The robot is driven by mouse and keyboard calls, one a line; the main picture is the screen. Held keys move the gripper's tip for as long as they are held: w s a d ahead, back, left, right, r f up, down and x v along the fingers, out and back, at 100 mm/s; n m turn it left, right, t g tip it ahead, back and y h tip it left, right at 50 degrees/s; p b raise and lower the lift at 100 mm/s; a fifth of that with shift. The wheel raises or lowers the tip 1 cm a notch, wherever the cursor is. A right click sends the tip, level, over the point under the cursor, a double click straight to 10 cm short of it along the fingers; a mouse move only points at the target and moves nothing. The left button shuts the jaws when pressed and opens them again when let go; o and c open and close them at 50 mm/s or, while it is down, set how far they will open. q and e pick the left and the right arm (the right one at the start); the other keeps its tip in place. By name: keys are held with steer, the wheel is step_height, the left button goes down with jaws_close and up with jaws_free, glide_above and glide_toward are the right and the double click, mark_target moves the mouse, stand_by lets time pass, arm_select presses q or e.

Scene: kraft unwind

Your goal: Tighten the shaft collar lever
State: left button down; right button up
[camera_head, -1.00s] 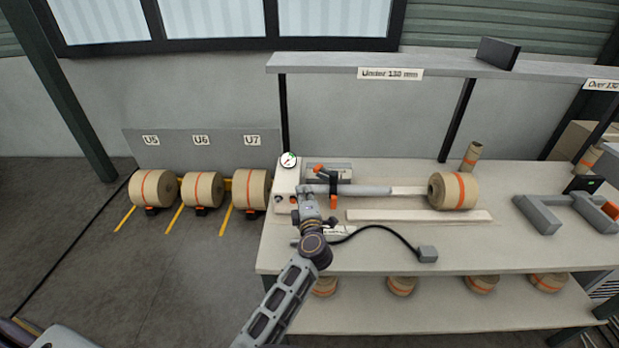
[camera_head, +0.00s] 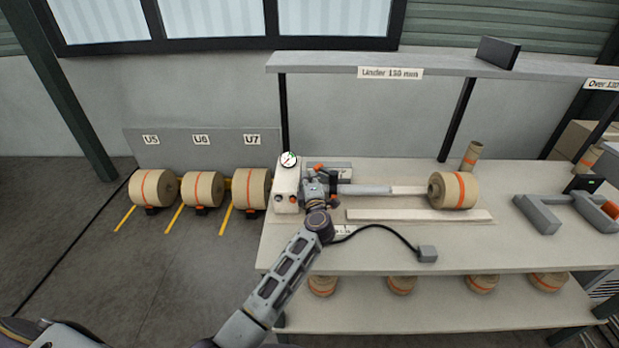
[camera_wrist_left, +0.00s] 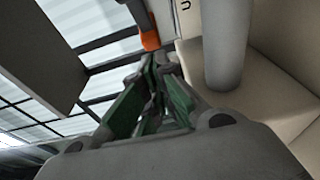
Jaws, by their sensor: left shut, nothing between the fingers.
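The grey shaft (camera_head: 368,190) runs right from the pale machine block (camera_head: 286,182) on the bench. A dark collar piece (camera_head: 334,184) sits on the shaft, with an orange tip (camera_head: 336,199) at its lower end; my gripper partly hides it. My left gripper (camera_head: 318,178) is at the shaft's left end, beside the collar. In the left wrist view my fingers (camera_wrist_left: 155,78) are shut and empty. An orange-tipped dark lever (camera_wrist_left: 150,40) shows just beyond the fingertips; I cannot tell whether they touch. The shaft (camera_wrist_left: 225,50) is right of them. My right gripper is not in view.
A kraft roll (camera_head: 453,190) is at the shaft's right end. A pressure gauge (camera_head: 289,159) stands on the block. A black cable runs to a grey box (camera_head: 427,254). A shelf (camera_head: 430,66) spans above. The front of the bench (camera_head: 370,257) is mostly clear.

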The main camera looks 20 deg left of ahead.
arm_select(q)
steer(key=shift+w+d, duration=0.1)
steer(key=shift+w, duration=0.2)
stand_by(0.4)
